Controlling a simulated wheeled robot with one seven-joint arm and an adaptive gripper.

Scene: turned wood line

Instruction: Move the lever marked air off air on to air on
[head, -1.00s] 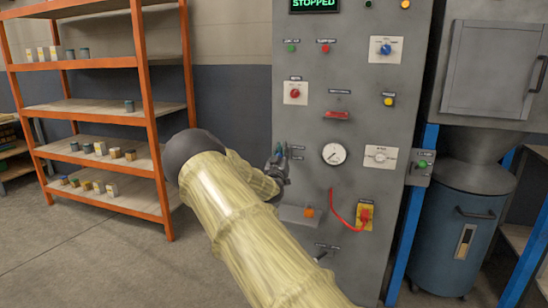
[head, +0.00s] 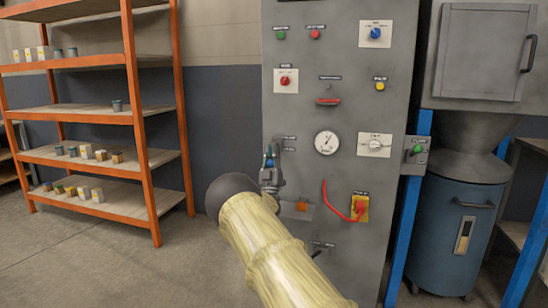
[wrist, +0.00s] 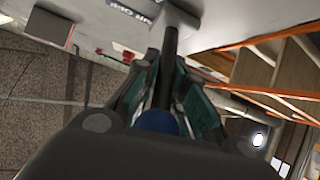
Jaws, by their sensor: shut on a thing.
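The air lever has a dark shaft (wrist: 171,45) that comes out of a grey mount on the panel and ends in a blue knob (wrist: 158,122), seen in the wrist view. My gripper (head: 270,160) is at the left side of the grey panel (head: 240,180), just left of two small labels (head: 288,143). In the wrist view the two green-padded fingers of my gripper (wrist: 165,95) are shut on the lever, one each side of the shaft and knob. A label (wrist: 130,12) shows upside down beside the lever's mount. In the head view my gripper mostly hides the lever, and which label it points to is unclear.
A round gauge (head: 327,142) and a red handle (head: 328,101) are right of and above my gripper. An orange button (head: 301,206) on a small ledge and a red cable (head: 335,203) sit below. Orange shelving (head: 150,180) stands left, with clear floor between.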

